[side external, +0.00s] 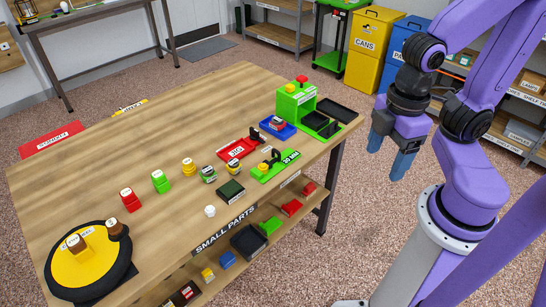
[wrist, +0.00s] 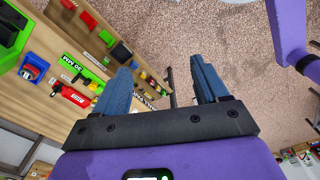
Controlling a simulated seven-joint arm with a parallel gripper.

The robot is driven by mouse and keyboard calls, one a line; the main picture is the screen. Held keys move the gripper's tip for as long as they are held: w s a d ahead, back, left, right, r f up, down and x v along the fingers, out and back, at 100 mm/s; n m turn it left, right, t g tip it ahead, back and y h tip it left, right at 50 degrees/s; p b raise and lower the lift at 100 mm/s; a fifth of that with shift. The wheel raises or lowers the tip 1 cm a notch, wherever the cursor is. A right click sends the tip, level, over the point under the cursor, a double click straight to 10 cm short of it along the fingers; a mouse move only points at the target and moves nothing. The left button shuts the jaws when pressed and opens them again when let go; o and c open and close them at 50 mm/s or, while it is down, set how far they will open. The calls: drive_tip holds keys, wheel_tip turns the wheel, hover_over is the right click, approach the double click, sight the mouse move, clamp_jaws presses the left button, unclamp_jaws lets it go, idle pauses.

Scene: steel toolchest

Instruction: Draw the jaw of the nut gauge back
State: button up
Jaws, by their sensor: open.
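A green gauge (side external: 283,164) marked "20 MM", which I take to be the nut gauge, lies near the table's right front edge. It carries a black upright part (side external: 274,156), apparently its jaw, and a small yellow piece (side external: 263,168). The green gauge also shows in the wrist view (wrist: 78,68), left of my fingers. Any gap at the jaw is too small to read. My gripper (side external: 389,160) is open and empty, fingers down, beyond the table's right end and well apart from the gauge. Its two blue fingers stand wide apart in the wrist view (wrist: 160,75).
Beside the gauge are a red jig (side external: 232,149), a blue tray (side external: 278,127) and a green box with black trays (side external: 296,100). Several small colored blocks and a dark green block (side external: 230,192) stand leftward. A yellow-black turntable (side external: 100,265) is at the left front. Space around my gripper is clear.

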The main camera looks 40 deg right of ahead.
drive_tip(key=c, duration=0.4)
drive_tip(key=shift+w+a, duration=0.15)
drive_tip(key=shift+w, duration=0.1)
drive_tip(key=c, duration=0.5)
drive_tip(key=w+a+m, duration=0.1)
drive_tip(key=w, duration=0.1)
drive_tip(key=w+m, duration=0.1)
drive_tip(key=w, duration=0.2)
drive_tip(key=w+a+m, duration=0.1)
drive_tip(key=w, duration=0.2)
drive_tip(key=shift+w+a+r+m, duration=0.1)
drive_tip(key=shift+w+a+m, duration=0.15)
drive_tip(key=shift+a+m, duration=0.1)
drive_tip(key=shift+c, duration=0.2)
drive_tip(key=m, duration=0.9)
hover_over(276, 150)
wheel_tip(276, 150, down, 6)
wheel_tip(276, 150, down, 17)
drive_tip(key=shift+r, duration=0.2)
clamp_jaws()
